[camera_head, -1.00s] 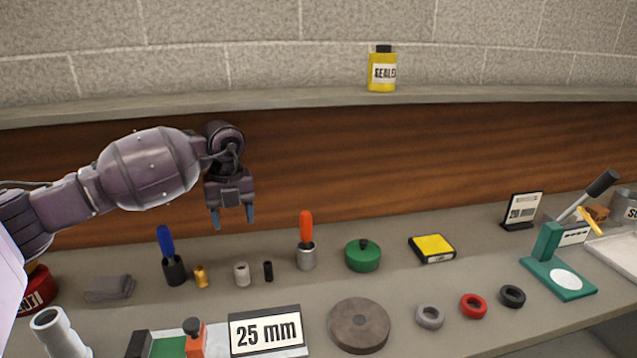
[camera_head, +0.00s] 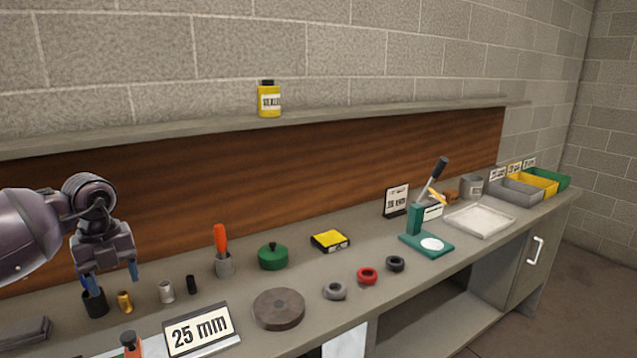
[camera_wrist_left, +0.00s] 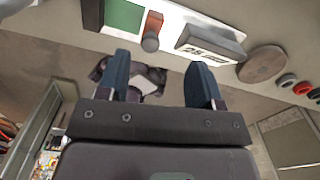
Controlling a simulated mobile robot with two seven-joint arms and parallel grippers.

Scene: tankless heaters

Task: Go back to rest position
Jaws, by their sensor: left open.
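My left gripper (camera_head: 110,280) hangs at the left of the head view with its fingers pointing down, above the back left of the workbench (camera_head: 375,312). It is open and empty. In the left wrist view its two blue fingers (camera_wrist_left: 160,85) stand well apart with nothing between them. My right gripper is not in view.
On the bench stand a 25 mm sign (camera_head: 198,330), a brown disc (camera_head: 279,309), a green lidded pot (camera_head: 272,257), a teal lever press (camera_head: 427,243) and a white tray (camera_head: 480,220). Coloured bins (camera_head: 535,184) stand far right. A yellow sealer bottle (camera_head: 269,100) is on the shelf.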

